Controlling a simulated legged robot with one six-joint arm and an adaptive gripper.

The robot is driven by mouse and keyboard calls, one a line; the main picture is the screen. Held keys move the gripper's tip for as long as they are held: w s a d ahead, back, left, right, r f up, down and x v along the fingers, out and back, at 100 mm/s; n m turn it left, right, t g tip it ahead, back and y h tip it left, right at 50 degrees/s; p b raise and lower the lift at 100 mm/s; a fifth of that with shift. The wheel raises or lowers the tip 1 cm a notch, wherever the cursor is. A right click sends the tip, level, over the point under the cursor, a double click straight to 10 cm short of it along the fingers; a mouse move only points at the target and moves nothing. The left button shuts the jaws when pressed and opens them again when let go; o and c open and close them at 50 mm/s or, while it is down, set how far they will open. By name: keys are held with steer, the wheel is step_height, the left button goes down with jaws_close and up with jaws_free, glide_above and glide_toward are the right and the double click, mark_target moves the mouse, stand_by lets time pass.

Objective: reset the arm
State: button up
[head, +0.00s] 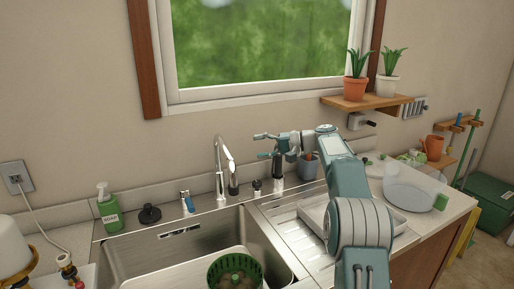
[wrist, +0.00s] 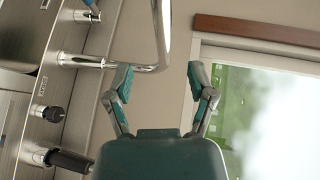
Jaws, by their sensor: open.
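My arm reaches from the lower right over the drying area in the head view. My gripper (head: 267,145) is at its far end, pointing left, above the counter behind the sink and to the right of the faucet. In the wrist view my gripper (wrist: 158,84) has its two teal fingers spread wide, with nothing between them. The faucet (head: 221,165) stands behind the sink. In the wrist view the faucet (wrist: 160,35) shows beyond the fingertips, close to the left finger in the picture; I cannot tell the gap. I see no water bottle for certain.
The steel sink (head: 140,252) holds a pale basin with a green colander (head: 235,270). A green soap bottle (head: 109,212) stands at left. A shelf (head: 366,102) with two potted plants is on the wall. A clear bowl (head: 412,187) is at right on the counter.

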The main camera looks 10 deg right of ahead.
steer(key=s+a+r+g+h, duration=0.1)
steer(key=s+a+h, duration=0.3)
steer(key=s, duration=0.6)
steer(key=s+a+g+h, duration=0.1)
steer(key=s+a+h, duration=0.35)
steer(key=s, duration=0.65)
steer(key=s+d+f+n+h, duration=0.1)
steer(key=s+f+h, duration=0.1)
steer(key=s, duration=0.6)
steer(key=s+d+f+n+t+h, duration=0.1)
steer(key=s+f+h, duration=0.1)
steer(key=s+f, duration=0.3)
steer(key=s+d+f+n+h, duration=0.1)
steer(key=s+f, duration=0.3)
steer(key=s, duration=0.6)
steer(key=shift+s+d+f+t+h, duration=0.15)
steer(key=shift+s+d+t+h, duration=0.2)
steer(key=shift+h, duration=0.3)
